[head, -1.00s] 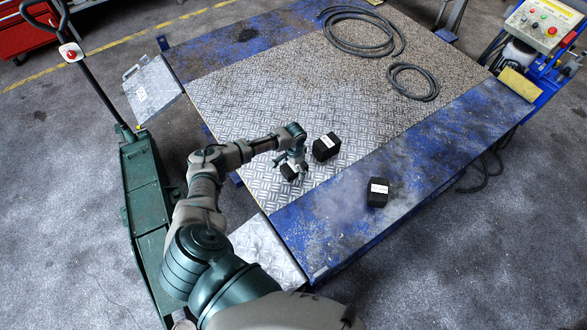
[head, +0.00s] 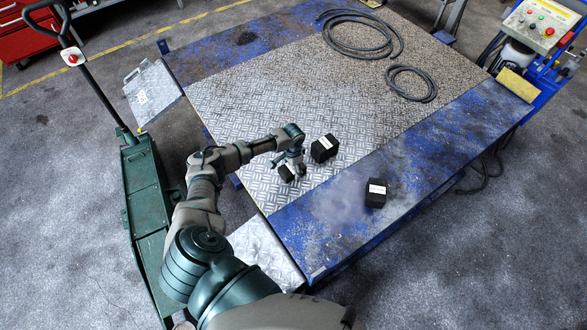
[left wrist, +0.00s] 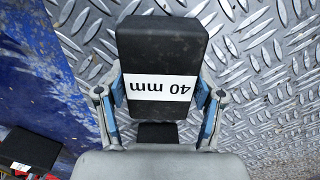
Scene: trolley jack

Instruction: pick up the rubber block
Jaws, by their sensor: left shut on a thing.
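My left gripper (head: 291,172) reaches down over the metal-plated platform and is shut on a small black rubber block (head: 286,174). In the left wrist view the gripper (left wrist: 160,97) has one finger on each side of this block (left wrist: 161,48), which carries a white "40 mm" label. I cannot tell whether the block is clear of the plate. A second, larger black block (head: 324,148) stands just right of the gripper. A third black block (head: 376,194) sits on the blue border at the right. My right gripper is out of view.
The platform's diamond plate (head: 240,110) has free room behind the blocks. Coiled black hoses (head: 362,33) lie at its far side. A green trolley jack (head: 148,190) with a long handle stands along the left. A blue control stand (head: 540,45) is at the far right.

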